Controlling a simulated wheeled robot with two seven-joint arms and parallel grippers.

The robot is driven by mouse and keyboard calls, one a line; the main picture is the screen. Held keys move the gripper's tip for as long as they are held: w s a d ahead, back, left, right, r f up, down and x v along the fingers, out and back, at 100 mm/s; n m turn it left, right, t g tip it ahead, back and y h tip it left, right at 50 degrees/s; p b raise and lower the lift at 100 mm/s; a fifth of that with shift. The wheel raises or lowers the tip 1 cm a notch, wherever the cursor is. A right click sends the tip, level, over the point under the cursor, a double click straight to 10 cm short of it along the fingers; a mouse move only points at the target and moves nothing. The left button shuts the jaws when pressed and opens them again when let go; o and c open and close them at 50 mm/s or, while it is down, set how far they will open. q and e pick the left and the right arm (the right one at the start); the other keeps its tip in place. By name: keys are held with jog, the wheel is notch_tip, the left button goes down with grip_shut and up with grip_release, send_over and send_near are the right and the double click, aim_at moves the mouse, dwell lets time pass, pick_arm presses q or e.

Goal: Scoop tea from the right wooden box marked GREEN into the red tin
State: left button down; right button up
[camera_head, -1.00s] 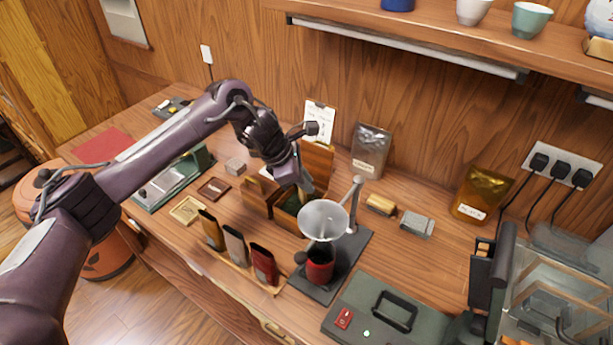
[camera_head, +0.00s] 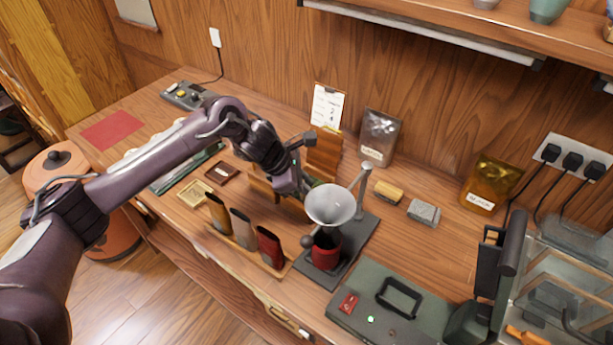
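The red tin (camera_head: 326,254) stands under a pale metal funnel (camera_head: 331,204) on a dark stand. Just left of and behind the funnel is a wooden box with its lid (camera_head: 325,152) raised. Most of this box is hidden by my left gripper (camera_head: 302,190), which is low over it, close to the funnel's left rim. Some green shows beside the gripper. Another wooden box (camera_head: 262,190) is partly hidden to its left. No GREEN marking can be read. The fingers are too small and covered to tell their opening, and no scoop can be made out. My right gripper is not in view.
A wooden rack with packets (camera_head: 241,228) stands in front of the boxes. The funnel's upright post (camera_head: 361,190) is close on the right. A dark green case (camera_head: 385,305) lies at the front right. Foil bags (camera_head: 379,137) stand at the back.

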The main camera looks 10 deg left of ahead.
pick_arm(q)
jog(key=shift+r+g+p, duration=0.3)
jog(key=shift+p, duration=0.7)
notch_tip(320, 180, up, 12)
jog(key=w+g+p, duration=0.1)
jog(key=p, duration=0.3)
jog(key=shift+w+d+r+y+p, duration=0.2)
jog(key=shift+d+r+y+p, duration=0.1)
jog(key=shift+y+p, duration=0.1)
dwell(0.3)
